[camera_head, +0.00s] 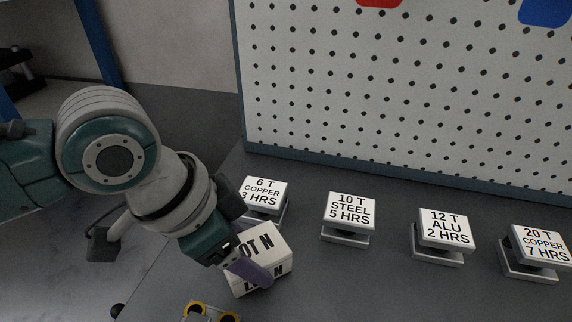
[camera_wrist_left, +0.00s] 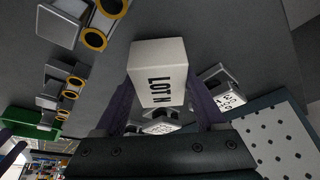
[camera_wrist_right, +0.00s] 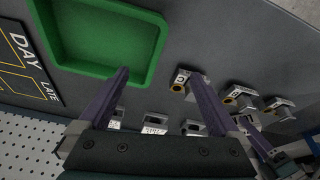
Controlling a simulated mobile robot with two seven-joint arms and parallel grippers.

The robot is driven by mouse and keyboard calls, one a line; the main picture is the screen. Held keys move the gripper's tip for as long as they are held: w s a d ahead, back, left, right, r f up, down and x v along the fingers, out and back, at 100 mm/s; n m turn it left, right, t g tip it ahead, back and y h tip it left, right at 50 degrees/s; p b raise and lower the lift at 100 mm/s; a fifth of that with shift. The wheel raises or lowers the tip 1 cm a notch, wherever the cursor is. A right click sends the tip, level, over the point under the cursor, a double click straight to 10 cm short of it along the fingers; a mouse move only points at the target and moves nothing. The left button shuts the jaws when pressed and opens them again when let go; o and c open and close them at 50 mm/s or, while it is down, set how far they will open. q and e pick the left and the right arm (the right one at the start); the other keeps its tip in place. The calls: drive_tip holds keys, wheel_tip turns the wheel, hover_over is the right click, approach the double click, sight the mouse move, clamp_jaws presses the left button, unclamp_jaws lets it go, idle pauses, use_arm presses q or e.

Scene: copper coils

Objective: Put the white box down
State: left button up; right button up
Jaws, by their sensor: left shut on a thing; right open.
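The white box (camera_head: 270,248) with black "LOT N" lettering is at the lower middle of the head view, tilted in the picture. My left gripper (camera_head: 252,270) is shut on it, with a purple finger across its near side. In the left wrist view the white box (camera_wrist_left: 157,70) sits between the two purple fingers of my left gripper (camera_wrist_left: 162,98). Whether its underside touches the table cannot be told. My right gripper (camera_wrist_right: 158,75) shows only in the right wrist view, open and empty, its fingers wide apart.
Several labelled white blocks on small stands, from "6 T COPPER" (camera_head: 264,192) to "20 T COPPER" (camera_head: 538,243), line the grey table (camera_head: 350,285) before a pegboard (camera_head: 400,90). The first is close behind the box. A green tray (camera_wrist_right: 155,75) lies beyond my right gripper. Yellow-ringed holders (camera_wrist_left: 95,40) stand nearby.

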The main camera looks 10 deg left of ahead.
use_arm(q)
drive_tip(key=shift+f, duration=0.2)
drive_tip(key=o, duration=1.5)
drive_tip(key=shift+o, duration=0.2)
drive_tip(key=p+v, duration=0.3)
drive_tip(key=v, duration=0.9)
drive_tip(key=s+d+f+n+t, duration=0.1)
drive_tip(key=s+d+n, duration=0.15)
drive_tip(key=s, duration=0.25)
drive_tip(key=s+a+f+n+y, duration=0.1)
drive_tip(key=s+a+n+y, duration=0.2)
drive_tip(key=s+a+n, duration=0.2)
drive_tip(key=s+a, duration=0.1)
drive_tip(key=s, duration=0.1)
drive_tip(key=shift+s+a+f, duration=0.35)
drive_tip(key=shift+f, duration=0.05)
use_arm(e)
wheel_tip(320, 180, up, 3)
drive_tip(key=shift+r, duration=0.15)
use_arm(q)
wheel_tip(320, 180, up, 45)
drive_tip(key=p, duration=4.5)
drive_tip(key=shift+p, duration=0.3)
use_arm(e)
wheel_tip(320, 180, up, 45)
drive_tip(key=shift+r, duration=0.15)
